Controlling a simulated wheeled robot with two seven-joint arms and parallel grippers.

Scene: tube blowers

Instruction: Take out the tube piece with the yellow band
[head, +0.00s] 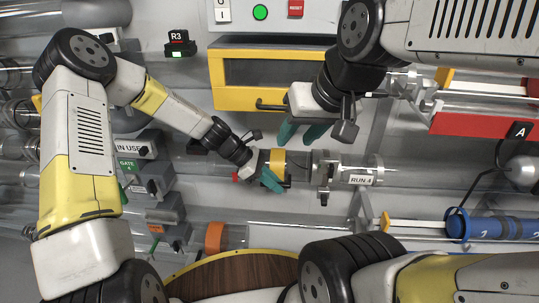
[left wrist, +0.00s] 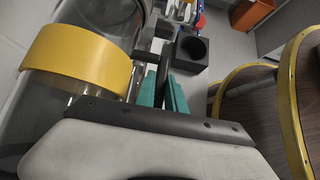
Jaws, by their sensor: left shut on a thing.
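The tube piece with the yellow band (head: 277,161) sits in the horizontal clear tube line, left of the RUN 4 label. Its band (left wrist: 80,58) fills the left of the left wrist view. My left gripper (head: 271,180) is at the piece's lower front side. In the left wrist view its teal fingers (left wrist: 164,92) are close together on a thin dark handle (left wrist: 168,55) beside the clear tube; the fingers partly hide it. My right gripper (head: 301,132) is just above the tube line, its teal fingers apart and empty, not touching the piece.
A yellow-framed drawer (head: 231,99) is above the tube line. An orange-banded tube (head: 226,237) and a round wooden top with a yellow rim (head: 220,275) are below. Grey boxes (head: 164,210) stand left; a blue cylinder (head: 495,228) is at right.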

